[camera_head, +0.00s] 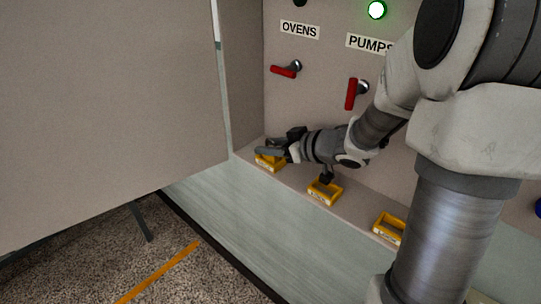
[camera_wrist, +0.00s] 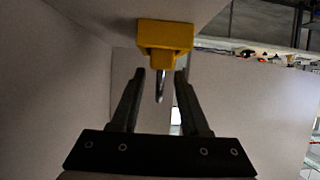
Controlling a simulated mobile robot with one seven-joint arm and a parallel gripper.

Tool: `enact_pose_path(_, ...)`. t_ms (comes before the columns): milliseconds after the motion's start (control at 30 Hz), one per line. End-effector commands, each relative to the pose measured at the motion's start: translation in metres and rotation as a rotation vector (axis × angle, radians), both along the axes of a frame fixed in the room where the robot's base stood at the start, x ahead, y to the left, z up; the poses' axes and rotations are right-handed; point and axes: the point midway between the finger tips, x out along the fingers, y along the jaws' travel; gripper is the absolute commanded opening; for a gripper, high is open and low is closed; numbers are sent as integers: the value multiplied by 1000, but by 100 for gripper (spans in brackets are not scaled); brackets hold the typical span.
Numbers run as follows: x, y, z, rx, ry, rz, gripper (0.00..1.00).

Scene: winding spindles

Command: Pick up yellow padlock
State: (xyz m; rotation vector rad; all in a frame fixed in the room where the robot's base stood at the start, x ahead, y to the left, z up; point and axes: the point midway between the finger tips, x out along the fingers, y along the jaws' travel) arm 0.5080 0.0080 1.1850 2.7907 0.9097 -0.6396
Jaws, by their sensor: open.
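A yellow padlock (camera_wrist: 165,38) shows at the top of the wrist view, with its yellow body against a pale surface. Its thin grey shackle (camera_wrist: 161,84) points down the picture, between my fingertips. My gripper (camera_wrist: 160,78) is open, with one finger on each side of the shackle; I cannot tell whether either touches it. In the head view my gripper (camera_head: 270,147) is at the left end of the ledge, just above a yellow item (camera_head: 268,164) that it partly covers.
Two more yellow labelled items, one mid-ledge (camera_head: 323,192) and one further right (camera_head: 388,229), sit on the ledge (camera_head: 290,186). Red handles (camera_head: 285,71) (camera_head: 351,94) stick out from the panel under OVENS and PUMPS labels. A large grey door (camera_head: 110,110) stands at left.

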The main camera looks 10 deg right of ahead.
Motion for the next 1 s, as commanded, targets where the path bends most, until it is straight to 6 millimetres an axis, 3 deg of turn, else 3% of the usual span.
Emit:
enact_pose_path(167,0,0,0,0,0,-1,45)
enact_pose_path(433,0,0,0,-1,-1,-2,0)
enact_pose_path(833,0,0,1,0,-1,-2,0)
enact_pose_path(1000,0,-1,10,-1,-3,-2,0)
